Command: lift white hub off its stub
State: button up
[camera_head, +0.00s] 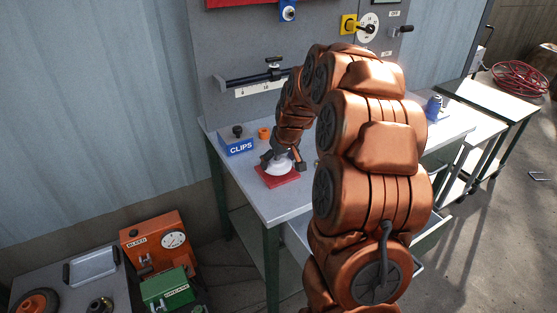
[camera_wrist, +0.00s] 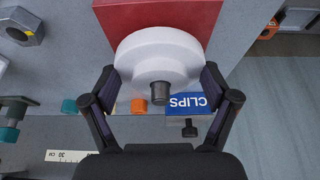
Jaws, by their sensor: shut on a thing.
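The white hub (camera_wrist: 158,48) is a round, stepped disc with a dark cylinder (camera_wrist: 160,93) at its middle, seen in the wrist view. My gripper (camera_wrist: 160,76) is shut on it, with one finger against each side. In the head view the white hub (camera_head: 279,167) is right over a red block (camera_head: 279,182) on the bench, below my gripper (camera_head: 281,158). The red block (camera_wrist: 115,18) also shows behind the hub in the wrist view. I cannot tell whether the hub touches the block. The stub is not clearly distinguishable.
A blue CLIPS box (camera_head: 238,146) and an orange ring (camera_head: 264,133) stand close by on the grey bench (camera_head: 250,197). A ruler bar (camera_head: 255,78) is on the back panel. A blue object (camera_head: 434,107) stands at the bench's far right.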

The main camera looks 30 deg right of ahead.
jog(key=c, duration=0.3)
jog(key=shift+c, duration=0.2)
jog(key=shift+r, duration=0.15)
jog(key=shift+r+p, duration=0.4)
jog(key=shift+r, duration=2.5)
